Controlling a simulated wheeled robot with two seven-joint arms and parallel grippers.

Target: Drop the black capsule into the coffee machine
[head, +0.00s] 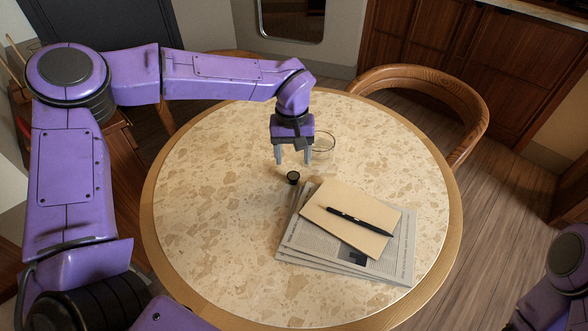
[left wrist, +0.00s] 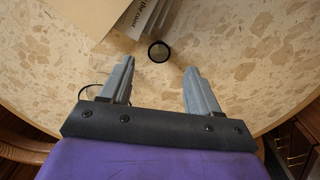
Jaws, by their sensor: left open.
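The black capsule (head: 293,177) stands on the round speckled table, next to the newspapers. It also shows in the left wrist view (left wrist: 159,51), ahead of the fingertips and between their lines. My left gripper (head: 293,158) is open and empty above the table, just behind the capsule in the head view and apart from it. Its two grey fingers show in the left wrist view (left wrist: 160,68). The coffee machine is in neither view. Only a purple part of my right arm shows at the lower right; its gripper is out of view.
A stack of newspapers (head: 300,262) with a tan notebook (head: 328,226) and a black pen (head: 360,221) lies right of the capsule. A wooden chair (head: 470,95) is at the far right. The table's left side (head: 205,200) is clear.

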